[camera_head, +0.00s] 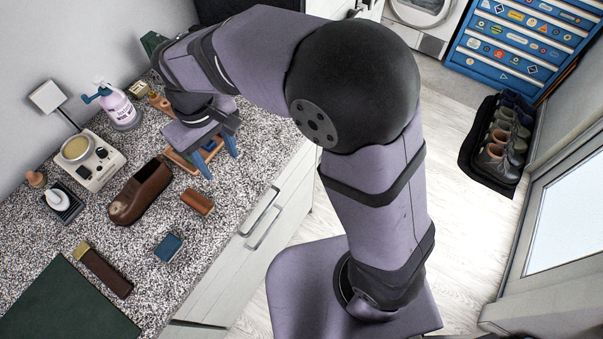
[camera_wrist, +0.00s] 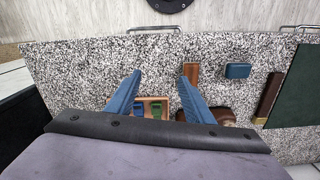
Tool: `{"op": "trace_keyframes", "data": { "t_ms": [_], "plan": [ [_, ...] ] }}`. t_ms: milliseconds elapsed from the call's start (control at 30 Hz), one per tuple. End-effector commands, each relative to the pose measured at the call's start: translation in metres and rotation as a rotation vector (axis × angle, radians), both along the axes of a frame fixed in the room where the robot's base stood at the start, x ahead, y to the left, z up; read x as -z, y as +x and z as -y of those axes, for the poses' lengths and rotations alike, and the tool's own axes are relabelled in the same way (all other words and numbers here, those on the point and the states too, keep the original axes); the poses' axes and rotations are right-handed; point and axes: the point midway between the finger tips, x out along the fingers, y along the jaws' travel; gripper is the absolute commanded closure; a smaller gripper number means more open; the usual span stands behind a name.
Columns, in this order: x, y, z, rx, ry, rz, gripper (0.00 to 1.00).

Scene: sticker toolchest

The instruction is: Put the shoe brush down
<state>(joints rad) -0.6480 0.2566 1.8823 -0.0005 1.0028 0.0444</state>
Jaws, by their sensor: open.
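A reddish-brown block (camera_head: 197,203), which looks like the shoe brush, lies flat on the speckled worktop (camera_head: 235,215), to the right of the brown shoe (camera_head: 140,192). In the wrist view, the block (camera_wrist: 192,70) is partly hidden behind the right-hand finger. My gripper (camera_head: 220,168) is open and nothing shows between its blue fingers. It points down over the worktop, farther back than the block, at a shallow wooden tray (camera_head: 178,160).
A blue block (camera_head: 168,247), a long dark brown piece with a tan end (camera_head: 103,270) and a green mat (camera_head: 62,305) lie at the front. A white device (camera_head: 92,160) and a spray bottle (camera_head: 117,107) stand by the wall. Worktop between the block and the edge is clear.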

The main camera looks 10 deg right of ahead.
Motion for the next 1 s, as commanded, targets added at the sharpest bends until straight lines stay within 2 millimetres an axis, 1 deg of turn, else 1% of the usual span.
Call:
{"op": "trace_keyframes", "data": {
  "t_ms": [33, 67, 100, 133, 167, 200, 267, 300, 400, 500, 600, 733, 1000],
  "plan": [
    [0.003, 0.002, 0.033, 0.071, -0.001, -0.001, 0.52],
    [0.005, 0.002, 0.05, 0.109, -0.001, -0.001, 0.52],
    [0.009, 0.0, 0.073, 0.16, -0.001, -0.001, 0.52],
    [0.012, -0.003, 0.09, 0.199, -0.001, -0.001, 0.52],
    [0.014, -0.007, 0.107, 0.237, 0.0, 0.0, 0.52],
    [0.018, -0.013, 0.127, 0.286, 0.0, 0.0, 0.52],
    [0.024, -0.024, 0.155, 0.357, 0.0, 0.002, 0.52],
    [0.028, -0.033, 0.171, 0.401, 0.0, 0.002, 0.52],
    [0.038, -0.054, 0.201, 0.494, 0.0, 0.003, 0.52],
    [0.045, -0.071, 0.22, 0.558, 0.0, 0.003, 0.52],
    [0.049, -0.082, 0.229, 0.594, -0.001, 0.001, 0.52],
    [0.051, -0.086, 0.232, 0.608, 0.0, 0.002, 0.52],
    [0.051, -0.086, 0.232, 0.606, -0.001, 0.001, 0.52]
  ]
}}
